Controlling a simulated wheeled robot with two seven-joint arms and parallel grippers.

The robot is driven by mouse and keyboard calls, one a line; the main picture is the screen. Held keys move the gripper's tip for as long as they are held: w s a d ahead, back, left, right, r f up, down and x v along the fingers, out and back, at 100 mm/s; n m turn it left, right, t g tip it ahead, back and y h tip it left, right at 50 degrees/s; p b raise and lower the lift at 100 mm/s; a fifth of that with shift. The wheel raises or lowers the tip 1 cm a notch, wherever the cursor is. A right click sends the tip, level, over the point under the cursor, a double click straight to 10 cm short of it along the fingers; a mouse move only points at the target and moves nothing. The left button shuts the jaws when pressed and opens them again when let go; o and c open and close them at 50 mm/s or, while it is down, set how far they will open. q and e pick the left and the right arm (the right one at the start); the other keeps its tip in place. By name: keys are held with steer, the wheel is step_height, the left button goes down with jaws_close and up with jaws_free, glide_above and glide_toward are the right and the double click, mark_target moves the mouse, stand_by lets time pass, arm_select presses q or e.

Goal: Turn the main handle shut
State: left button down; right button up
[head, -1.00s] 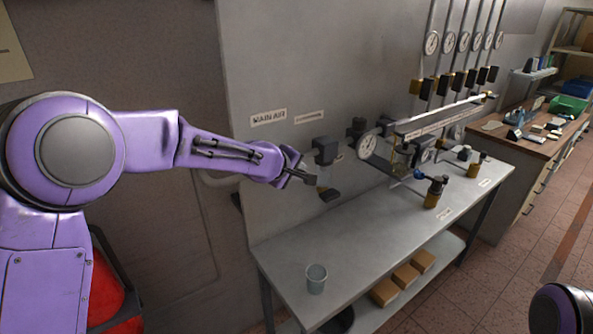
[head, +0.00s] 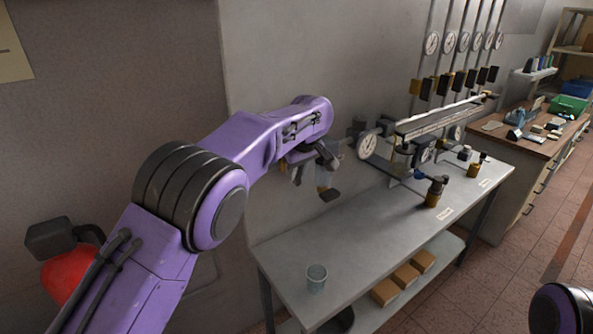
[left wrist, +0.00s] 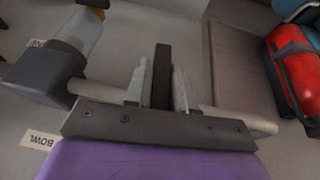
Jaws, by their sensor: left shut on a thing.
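The main handle (left wrist: 161,75) is a dark, flat lever in the left wrist view. It stands between the two pale fingers of my left gripper (left wrist: 160,88), which is shut on it. A pale pipe (left wrist: 240,118) runs crosswise behind the gripper. My purple forearm covers the main air label and most of the handle there. My right gripper is not in view; only part of my right arm shows at the lower right corner.
A grey bench (head: 290,250) stands below, with a clear cup (head: 316,278) near its front left. A round gauge (head: 367,145) and piping lie right of the gripper. A dark block (left wrist: 45,75) with a bowl is close beside it in the wrist view.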

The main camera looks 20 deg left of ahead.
arm_select(q)
steer(key=shift+g+y, duration=0.3)
steer(key=shift+y, duration=0.1)
stand_by(0.3)
steer(key=c, duration=1)
jaws_free()
steer(key=shift+c, duration=0.2)
steer(key=v, duration=1)
steer(key=shift+r, duration=0.25)
